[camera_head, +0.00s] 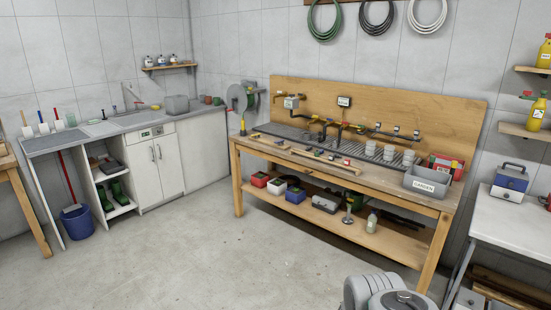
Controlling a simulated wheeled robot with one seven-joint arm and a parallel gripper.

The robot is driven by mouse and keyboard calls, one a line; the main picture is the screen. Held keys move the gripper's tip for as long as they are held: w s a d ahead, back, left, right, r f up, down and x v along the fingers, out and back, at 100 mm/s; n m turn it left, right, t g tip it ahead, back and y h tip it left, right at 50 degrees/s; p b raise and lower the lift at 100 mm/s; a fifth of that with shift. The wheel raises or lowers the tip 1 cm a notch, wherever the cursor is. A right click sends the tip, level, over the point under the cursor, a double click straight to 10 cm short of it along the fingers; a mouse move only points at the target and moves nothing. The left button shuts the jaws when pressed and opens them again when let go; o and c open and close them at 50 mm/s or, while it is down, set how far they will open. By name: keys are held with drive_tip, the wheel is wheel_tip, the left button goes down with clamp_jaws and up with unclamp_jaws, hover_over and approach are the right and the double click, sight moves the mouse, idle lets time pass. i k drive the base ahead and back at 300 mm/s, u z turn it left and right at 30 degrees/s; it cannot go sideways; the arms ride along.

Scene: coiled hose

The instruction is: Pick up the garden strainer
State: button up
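I cannot make out a garden strainer for certain. A grey open bin (427,182) with a white label, which seems to read GARDEN, stands at the right end of the wooden workbench (395,190). What lies inside it is too small to tell. Small fittings (318,154) lie along the front of the bench top, too small to name surely. Rounded grey parts of my own arm show at the bottom right edge. My gripper is not in view.
Stacked light cups (389,153) and a red box (446,166) stand near the bin. Boxes (295,195) and a bottle (371,222) sit on the lower shelf. A white table (510,222) stands at right. The concrete floor (190,260) before the bench is clear.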

sight(307, 136)
drive_tip(key=u, duration=0.05)
drive_tip(key=i, duration=3.35)
drive_tip(key=u, duration=0.15)
drive_tip(key=i, duration=1.6)
drive_tip(key=u, duration=0.1)
